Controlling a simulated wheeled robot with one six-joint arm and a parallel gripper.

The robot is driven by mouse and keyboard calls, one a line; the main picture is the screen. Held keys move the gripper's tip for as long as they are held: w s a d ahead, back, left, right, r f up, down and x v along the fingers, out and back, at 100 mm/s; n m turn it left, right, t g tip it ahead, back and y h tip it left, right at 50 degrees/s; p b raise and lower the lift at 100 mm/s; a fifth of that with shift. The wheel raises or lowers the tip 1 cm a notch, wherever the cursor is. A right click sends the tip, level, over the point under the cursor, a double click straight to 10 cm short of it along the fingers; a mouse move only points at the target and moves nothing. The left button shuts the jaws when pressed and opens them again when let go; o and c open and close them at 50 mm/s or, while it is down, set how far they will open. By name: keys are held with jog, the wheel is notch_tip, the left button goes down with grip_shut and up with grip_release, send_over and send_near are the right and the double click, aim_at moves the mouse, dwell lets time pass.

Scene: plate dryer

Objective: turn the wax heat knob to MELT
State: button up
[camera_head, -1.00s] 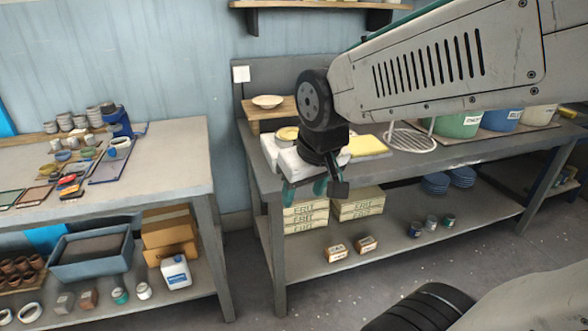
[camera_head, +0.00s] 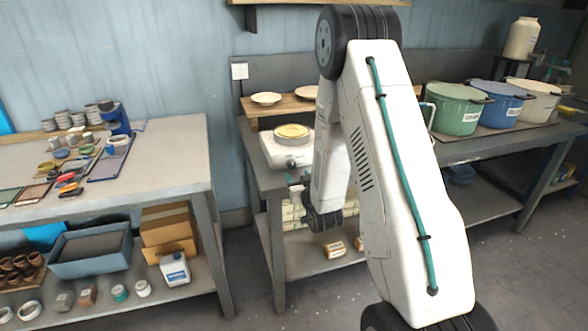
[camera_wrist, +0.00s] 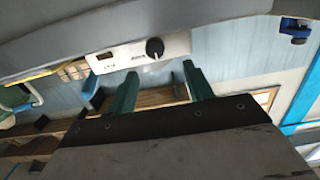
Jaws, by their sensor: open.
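The wax heater is a white box (camera_head: 276,149) with a yellowish round pan (camera_head: 291,131) on top, at the left end of the dark bench. Its dark round knob (camera_head: 291,163) is on the front face. In the wrist view the white front panel (camera_wrist: 116,60) shows the black knob (camera_wrist: 154,48) and small dark lettering, too small to read; the knob's setting cannot be told. My gripper (camera_wrist: 160,69) is open and empty, its two green fingers apart, pointing at the panel with the knob just beyond and between the tips. In the head view my arm mostly hides the gripper.
Plates (camera_head: 266,99) rest on a wooden riser behind the heater. Green (camera_head: 458,108), blue and cream pots stand right on the bench. The left table (camera_head: 180,160) holds trays and small cups. A floor gap separates table and bench.

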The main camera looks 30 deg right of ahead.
aim_at(293, 165)
jog(key=shift+t, duration=0.3)
jog(key=x, duration=0.5)
jog(key=f+x, duration=0.1)
jog(key=x, duration=0.1)
jog(key=shift+w+d, duration=0.1)
jog(key=shift+d, duration=0.3)
